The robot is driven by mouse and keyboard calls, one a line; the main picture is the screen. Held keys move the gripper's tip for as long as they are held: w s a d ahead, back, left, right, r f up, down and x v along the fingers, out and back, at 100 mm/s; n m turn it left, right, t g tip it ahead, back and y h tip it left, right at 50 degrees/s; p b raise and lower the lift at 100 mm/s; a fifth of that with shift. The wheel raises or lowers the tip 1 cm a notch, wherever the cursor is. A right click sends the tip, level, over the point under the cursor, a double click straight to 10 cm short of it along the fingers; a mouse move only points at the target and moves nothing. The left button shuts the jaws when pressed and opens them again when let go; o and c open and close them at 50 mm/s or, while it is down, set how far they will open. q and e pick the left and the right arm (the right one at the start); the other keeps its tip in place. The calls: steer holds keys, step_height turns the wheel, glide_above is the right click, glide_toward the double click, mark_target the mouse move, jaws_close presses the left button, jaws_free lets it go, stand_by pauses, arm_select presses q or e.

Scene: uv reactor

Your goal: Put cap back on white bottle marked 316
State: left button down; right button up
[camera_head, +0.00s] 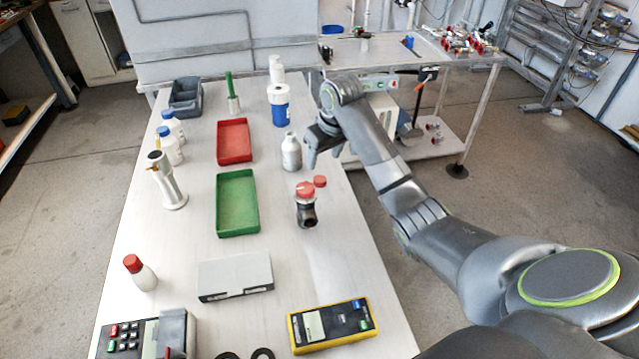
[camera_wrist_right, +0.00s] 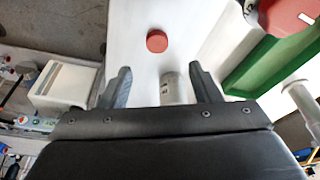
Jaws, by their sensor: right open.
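A pale bottle without a coloured cap (camera_head: 291,152) stands upright near the right edge of the table. In the right wrist view the bottle (camera_wrist_right: 172,88) shows between my fingers; its small dark marking is too small to read. A loose red cap (camera_head: 320,181) lies on the table in front of the bottle, and it also shows in the right wrist view (camera_wrist_right: 157,41). My right gripper (camera_head: 325,154) is open and empty, just right of the bottle in the head view; it also shows in the right wrist view (camera_wrist_right: 161,70). My left gripper is out of view.
A dark fitting with a red knob (camera_head: 306,205) stands beside the cap. Green (camera_head: 221,216) and red (camera_head: 220,150) trays lie left of the bottle. A red-capped white bottle (camera_head: 140,273) and a yellow meter (camera_head: 333,325) stand nearer. Bare table lies around the cap's right side.

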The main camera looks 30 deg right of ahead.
mark_target(320, 179)
steer(key=shift+x, duration=1.8)
steer(key=shift+d+p+x, duration=0.2)
steer(key=shift+p+x, duration=0.3)
steer(key=shift+x, duration=2.1)
steer(key=shift+s, duration=0.1)
steer(key=c, duration=1.1)
